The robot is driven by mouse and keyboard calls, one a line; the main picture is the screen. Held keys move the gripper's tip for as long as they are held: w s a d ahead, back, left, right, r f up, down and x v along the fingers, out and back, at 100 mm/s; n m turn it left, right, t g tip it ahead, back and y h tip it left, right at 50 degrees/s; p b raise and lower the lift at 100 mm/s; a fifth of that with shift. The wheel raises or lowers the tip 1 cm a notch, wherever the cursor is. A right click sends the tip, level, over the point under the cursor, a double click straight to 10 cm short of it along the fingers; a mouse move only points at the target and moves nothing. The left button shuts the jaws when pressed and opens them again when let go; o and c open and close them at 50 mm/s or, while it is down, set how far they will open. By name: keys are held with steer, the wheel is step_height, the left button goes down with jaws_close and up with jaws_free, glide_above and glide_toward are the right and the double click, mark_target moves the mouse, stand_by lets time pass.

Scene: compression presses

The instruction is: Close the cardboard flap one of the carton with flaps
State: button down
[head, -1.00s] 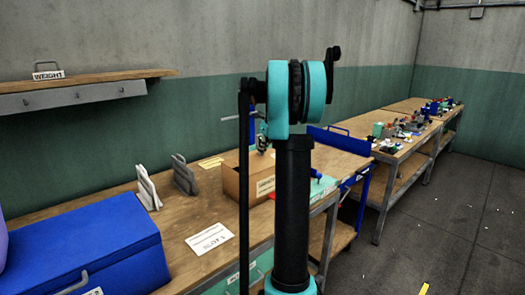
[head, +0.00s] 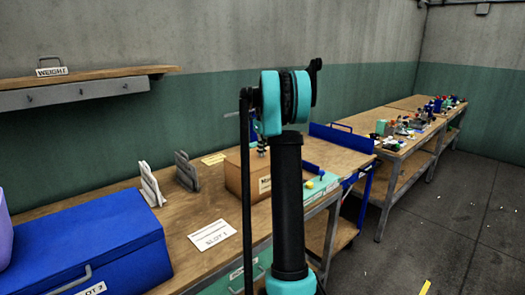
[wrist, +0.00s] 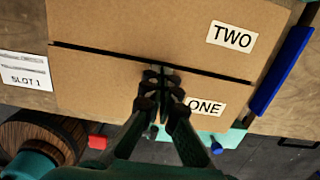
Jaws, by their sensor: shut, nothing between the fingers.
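The brown cardboard carton (head: 238,176) stands on the wooden bench, partly hidden behind my arm in the head view. In the wrist view, flap one (wrist: 95,88), labelled ONE, lies about level beside flap two (wrist: 130,30), labelled TWO. A narrow dark gap runs between the two flaps. My gripper (wrist: 161,82) is shut and empty, with its fingertips over flap one close to the gap. I cannot tell whether the tips touch the cardboard. In the head view my gripper (head: 262,146) shows small above the carton, partly behind the arm.
A SLOT 1 card (head: 212,235) lies on the bench (head: 180,222). Grey bookend-like plates (head: 186,172) and a blue box (head: 85,245) stand to the left. A blue panel (head: 340,138) stands behind the carton on the right.

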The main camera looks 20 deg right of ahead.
steer(key=shift+f, duration=0.15)
stand_by(0.6)
step_height(320, 180, up, 13)
steer(key=s, duration=0.1)
steer(key=shift+r, duration=0.2)
stand_by(0.5)
steer(key=s+a+f+n, duration=0.2)
steer(key=n, duration=0.1)
steer(key=s+a+f+n, duration=0.2)
steer(key=s+a+n, duration=0.1)
steer(key=s+a+f+n, duration=0.2)
steer(key=n, duration=0.1)
steer(key=shift+s+a+f+t, duration=0.2)
steer(key=shift+a+f+t, duration=0.1)
steer(key=shift+a+t, duration=0.1)
steer(key=s+a+f+n, duration=0.4)
steer(key=s+f+n, duration=0.3)
steer(key=s, duration=0.3)
steer(key=s+a+f+n+t, duration=0.1)
steer(key=s+a+f+n, duration=0.3)
steer(key=s+f+n, duration=0.4)
steer(key=s+a+f+n+t, duration=0.1)
steer(key=s+a+f+n, duration=0.3)
steer(key=s+f+n, duration=0.4)
steer(key=s, duration=0.6)
steer(key=shift+a+f, duration=0.15)
steer(key=shift+a, duration=0.15)
